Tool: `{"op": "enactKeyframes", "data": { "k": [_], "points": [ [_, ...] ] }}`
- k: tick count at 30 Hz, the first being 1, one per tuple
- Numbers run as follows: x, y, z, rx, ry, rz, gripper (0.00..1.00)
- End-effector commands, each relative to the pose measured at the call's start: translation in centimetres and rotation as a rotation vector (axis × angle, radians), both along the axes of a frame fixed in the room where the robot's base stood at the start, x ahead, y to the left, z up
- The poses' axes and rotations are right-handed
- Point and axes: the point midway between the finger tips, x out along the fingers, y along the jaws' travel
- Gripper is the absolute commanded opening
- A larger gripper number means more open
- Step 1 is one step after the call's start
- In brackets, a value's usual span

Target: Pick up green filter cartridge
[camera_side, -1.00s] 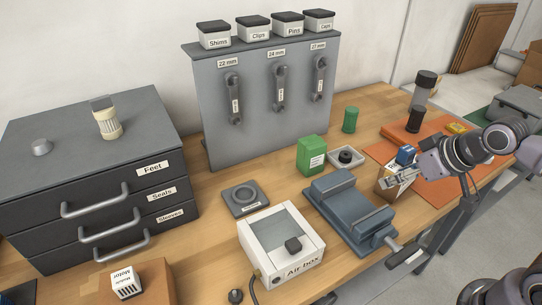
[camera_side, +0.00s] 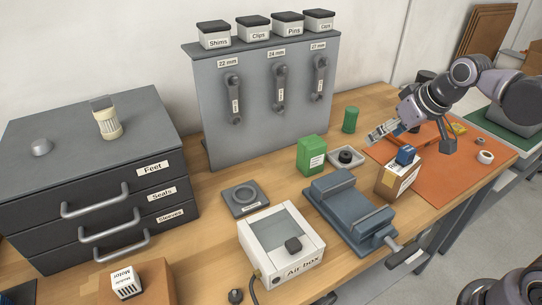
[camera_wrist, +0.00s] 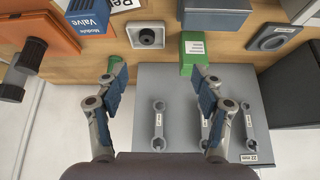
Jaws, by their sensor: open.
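The green filter cartridge (camera_side: 350,119), a small upright green cylinder, stands on the wooden bench right of the grey tool panel. In the wrist view a small part of it (camera_wrist: 113,62) shows beside the left fingertip, which hides most of it. My gripper (camera_side: 378,134) is in the air to the right of the cartridge in the side view, apart from it. In the wrist view my gripper (camera_wrist: 157,72) has its two fingers spread wide with nothing between them.
A green labelled box (camera_side: 311,155) and a small white tray (camera_side: 346,157) stand near the cartridge. The grey tool panel (camera_side: 265,110) rises behind. A blue-topped carton (camera_side: 399,178), a vice (camera_side: 350,210) and an orange mat (camera_side: 440,186) lie nearer the front.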

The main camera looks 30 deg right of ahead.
Motion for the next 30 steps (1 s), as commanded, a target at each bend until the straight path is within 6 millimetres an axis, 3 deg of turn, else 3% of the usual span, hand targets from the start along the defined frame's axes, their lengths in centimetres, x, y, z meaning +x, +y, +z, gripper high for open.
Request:
{"op": "enactKeyframes", "data": {
  "k": [9, 18, 24, 30],
  "points": [
    [9.2, -4.8, 1.4, 0.003, 0.062, -0.049, 0.68],
    [17.1, -10.5, -0.6, 0.012, 0.118, -0.088, 0.68],
    [20.8, -14.0, -3.1, 0.019, 0.150, -0.108, 0.68],
    [22.2, -15.7, -4.5, 0.023, 0.163, -0.116, 0.68]
  ]
}}
